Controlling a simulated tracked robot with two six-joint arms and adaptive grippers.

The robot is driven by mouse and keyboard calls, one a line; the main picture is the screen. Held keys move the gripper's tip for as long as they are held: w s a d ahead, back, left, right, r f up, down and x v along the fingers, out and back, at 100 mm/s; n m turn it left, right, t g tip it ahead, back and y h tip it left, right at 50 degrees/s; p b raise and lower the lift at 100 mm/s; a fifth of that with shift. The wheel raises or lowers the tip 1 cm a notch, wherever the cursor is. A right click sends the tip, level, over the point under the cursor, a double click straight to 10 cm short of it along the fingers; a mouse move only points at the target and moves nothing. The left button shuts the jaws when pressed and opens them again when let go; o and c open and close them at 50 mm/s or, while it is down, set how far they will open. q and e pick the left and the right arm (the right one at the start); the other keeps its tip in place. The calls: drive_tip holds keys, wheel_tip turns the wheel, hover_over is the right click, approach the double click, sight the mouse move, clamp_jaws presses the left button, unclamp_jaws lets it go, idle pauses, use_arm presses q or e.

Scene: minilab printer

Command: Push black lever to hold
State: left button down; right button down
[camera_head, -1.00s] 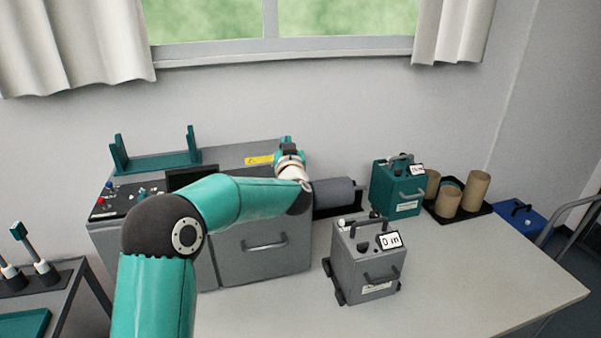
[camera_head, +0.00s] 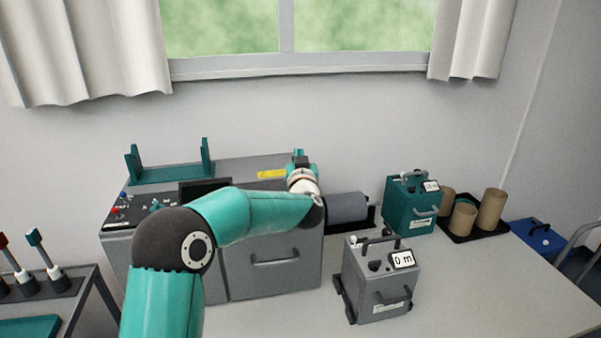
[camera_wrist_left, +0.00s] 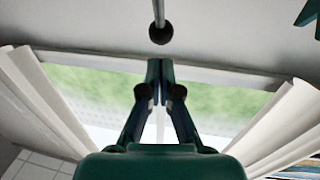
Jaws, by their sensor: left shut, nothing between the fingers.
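My left gripper (camera_head: 298,153) is above the right end of the grey printer (camera_head: 262,262), with my arm bent in front of the machine. The left wrist view shows its two fingers (camera_wrist_left: 160,68) shut together and empty. A thin rod with a round black knob (camera_wrist_left: 161,35), apparently the black lever, is just beyond the fingertips there. A small gap shows between knob and fingertips in the picture; I cannot tell the depth. I cannot make out the lever in the head view. My right gripper is not in view.
A grey box reading "0 m" (camera_head: 372,285) stands on the table (camera_head: 480,285), with a teal box (camera_head: 400,212) behind it. Brown rolls (camera_head: 491,209) stand on a black tray. A blue case (camera_head: 533,232) is at the far right. The front right tabletop is clear.

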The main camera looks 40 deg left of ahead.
use_arm(q)
drive_tip(key=s+d+r+b, duration=0.1)
drive_tip(key=s+d+r, duration=0.5)
drive_tip(key=s+r, duration=0.1)
drive_tip(key=shift+s+d+r, duration=0.2)
drive_tip(key=shift+s+r, duration=0.05)
drive_tip(key=shift+s, duration=0.5)
